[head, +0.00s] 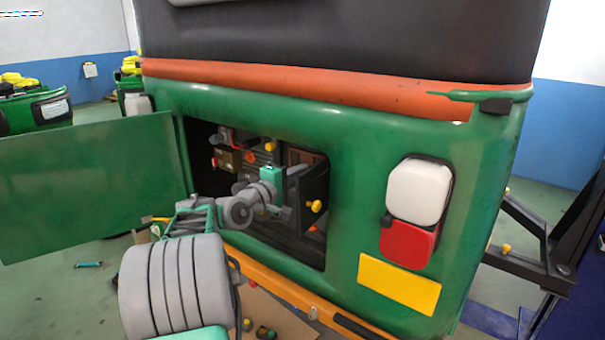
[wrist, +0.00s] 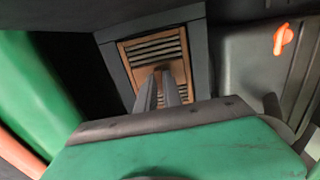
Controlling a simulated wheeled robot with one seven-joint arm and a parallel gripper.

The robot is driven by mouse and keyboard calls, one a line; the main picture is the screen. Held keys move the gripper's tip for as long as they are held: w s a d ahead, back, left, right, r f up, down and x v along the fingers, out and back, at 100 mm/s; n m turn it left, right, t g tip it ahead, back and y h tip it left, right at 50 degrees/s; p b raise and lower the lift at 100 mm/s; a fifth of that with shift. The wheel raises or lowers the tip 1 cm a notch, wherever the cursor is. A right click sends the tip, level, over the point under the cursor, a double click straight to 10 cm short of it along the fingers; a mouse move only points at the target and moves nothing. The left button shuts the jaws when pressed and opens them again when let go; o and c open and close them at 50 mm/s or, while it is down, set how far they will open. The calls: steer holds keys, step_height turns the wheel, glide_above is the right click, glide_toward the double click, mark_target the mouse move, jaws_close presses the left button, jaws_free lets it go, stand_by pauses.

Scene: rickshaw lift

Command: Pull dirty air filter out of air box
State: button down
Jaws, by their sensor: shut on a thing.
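The dirty air filter (wrist: 180,45) has a brown frame and grey slats. In the wrist view it sits inside the dark grey rim of the air box (wrist: 113,62). My gripper (wrist: 162,80) faces it, with its fingers close together on a small grip at the middle of the filter. The fingers partly hide the filter. In the head view my gripper reaches into the open rear bay of the green rickshaw (head: 300,110). My arm covers much of the bay, and the fingertips cannot be made out there.
A dark panel with a yellow knob (head: 316,206) stands at the bay's right side. The green hatch door (head: 90,185) hangs open on the left. In the wrist view an orange knob (wrist: 283,38) is at the upper right. The bay's edges closely surround my arm.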

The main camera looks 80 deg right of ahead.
steer(key=shift+b+v, duration=0.5)
steer(key=shift+v, duration=1.7)
steer(key=shift+w, duration=0.1)
steer(key=shift+b+v, duration=0.45)
steer(key=shift+v, duration=2)
